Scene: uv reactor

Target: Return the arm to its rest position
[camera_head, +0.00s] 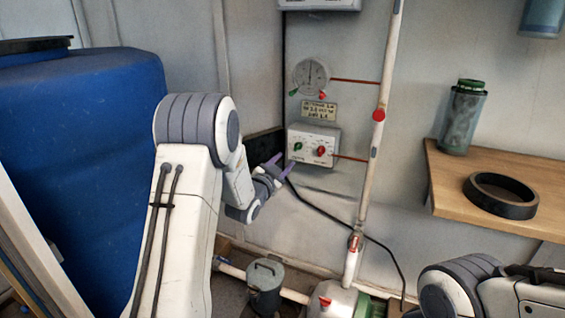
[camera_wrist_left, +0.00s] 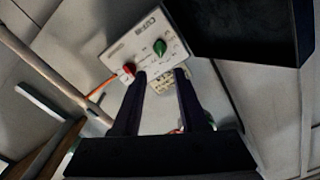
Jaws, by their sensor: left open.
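My left arm reaches in from the left, and my left gripper (camera_head: 280,167) is just in front of the wall, beside the lower left of a white control box (camera_head: 308,160). The box carries a green knob (camera_head: 298,146) and a red knob (camera_head: 320,151). In the left wrist view the gripper (camera_wrist_left: 160,76) has its two dark fingers apart with nothing held between them. The box face (camera_wrist_left: 122,48) lies beyond the fingertips, with the red knob (camera_wrist_left: 129,69) and green knob (camera_wrist_left: 160,47). My right arm shows only in part at the lower right; its gripper is out of view.
A large blue barrel (camera_head: 80,120) stands at left. A white vertical pipe (camera_head: 375,140) runs right of the box, with a round gauge (camera_head: 311,76) above it. A wooden shelf (camera_head: 445,180) at right holds a green-capped canister (camera_head: 462,120) and a black ring (camera_head: 500,208). A grey pot (camera_head: 265,290) stands below.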

